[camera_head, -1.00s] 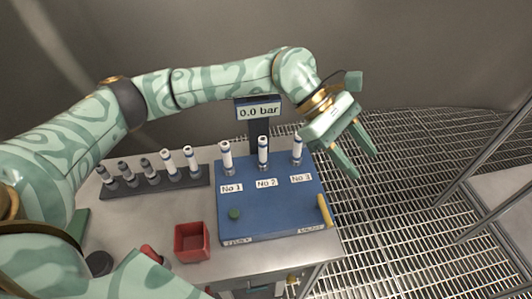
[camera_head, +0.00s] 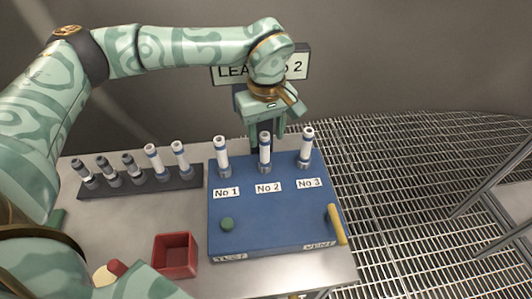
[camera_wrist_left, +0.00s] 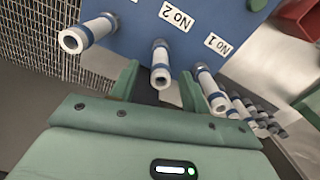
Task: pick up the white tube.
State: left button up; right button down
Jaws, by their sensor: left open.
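Three white tubes with blue bands stand upright in the blue panel (camera_head: 240,240): one at No 1 (camera_head: 222,157), one at No 2 (camera_head: 265,151) and one at No 3 (camera_head: 306,148). My left gripper (camera_head: 266,132) is open and empty just behind and above the No 2 tube. In the left wrist view the No 2 tube (camera_wrist_left: 160,66) lies between the spread fingers (camera_wrist_left: 158,88), apart from both. The No 3 tube (camera_wrist_left: 80,37) and No 1 tube (camera_wrist_left: 208,86) stand on either side. My right gripper is not in view.
A dark rack (camera_head: 145,187) on the left holds two white tubes and several grey ones. A red box (camera_head: 175,256) sits in front. The panel has a green knob (camera_head: 227,224) and yellow handle (camera_head: 337,224). A sign (camera_head: 298,65), partly hidden, reads "LEA… o 2".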

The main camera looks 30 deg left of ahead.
aim_at(265, 148)
pick_arm(q)
jog(key=f, duration=0.2)
jog(key=f+b, duration=0.1)
jog(key=f, duration=0.1)
jog(key=f+b, duration=0.1)
jog(key=shift+w+a+f, duration=0.1)
jog(key=shift+a+f, duration=0.15)
jog(key=shift+f, duration=0.15)
jog(key=shift+r, duration=0.15)
grip_shut()
jog(key=shift+r, duration=0.1)
